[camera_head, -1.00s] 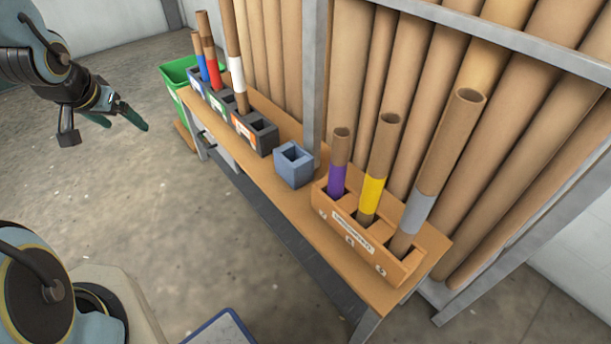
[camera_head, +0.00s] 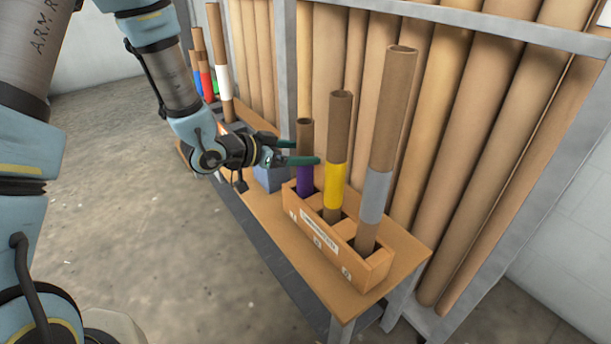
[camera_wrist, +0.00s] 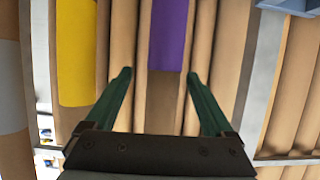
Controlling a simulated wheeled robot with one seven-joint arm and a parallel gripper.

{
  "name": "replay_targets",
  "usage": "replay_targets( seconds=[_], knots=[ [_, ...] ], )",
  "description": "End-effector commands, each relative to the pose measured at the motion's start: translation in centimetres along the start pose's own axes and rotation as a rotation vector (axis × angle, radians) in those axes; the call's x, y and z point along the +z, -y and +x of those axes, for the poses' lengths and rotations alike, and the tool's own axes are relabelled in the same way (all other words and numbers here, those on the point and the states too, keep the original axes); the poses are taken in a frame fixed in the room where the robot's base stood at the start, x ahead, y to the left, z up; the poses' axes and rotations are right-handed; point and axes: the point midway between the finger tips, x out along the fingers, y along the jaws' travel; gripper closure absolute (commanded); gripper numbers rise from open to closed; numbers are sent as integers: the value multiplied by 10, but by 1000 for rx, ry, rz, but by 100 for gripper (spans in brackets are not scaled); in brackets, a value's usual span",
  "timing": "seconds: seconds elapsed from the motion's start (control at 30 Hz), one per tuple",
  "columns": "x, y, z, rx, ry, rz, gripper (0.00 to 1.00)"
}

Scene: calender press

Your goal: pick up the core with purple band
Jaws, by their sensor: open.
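The core with the purple band (camera_head: 305,181) stands upright in the left slot of a wooden holder (camera_head: 318,232). My gripper (camera_head: 308,152) is open at the core's bare brown part, above the band. In the head view one finger crosses in front of the core and the other reaches its left edge, partly hidden. In the wrist view the purple band (camera_wrist: 168,35) shows at the top, and the brown part lies between the fingertips of my gripper (camera_wrist: 158,74), closer to the right finger. Contact cannot be told.
A yellow-banded core (camera_head: 334,183) and a taller grey-banded core (camera_head: 374,196) stand close by in the same holder. A blue block (camera_head: 271,180) is partly hidden behind my gripper. Large tubes (camera_head: 425,150) in a metal rack rise behind the bench (camera_head: 392,271).

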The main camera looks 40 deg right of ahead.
Motion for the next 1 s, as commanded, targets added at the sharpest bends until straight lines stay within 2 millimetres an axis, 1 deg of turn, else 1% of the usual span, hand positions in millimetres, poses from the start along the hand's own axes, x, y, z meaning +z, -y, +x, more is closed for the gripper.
replay_targets(
  seconds=[0.07,0.3,0.4,0.67,0.77,1.0],
  knots=[
    [-1,1,6,0,0,1,12],
    [-5,3,41,1,0,1,12],
    [-5,4,49,0,1,0,12],
    [-5,4,52,-1,0,0,12],
    [-5,4,52,-1,0,0,23],
    [-5,4,52,-1,0,0,50]
  ],
)
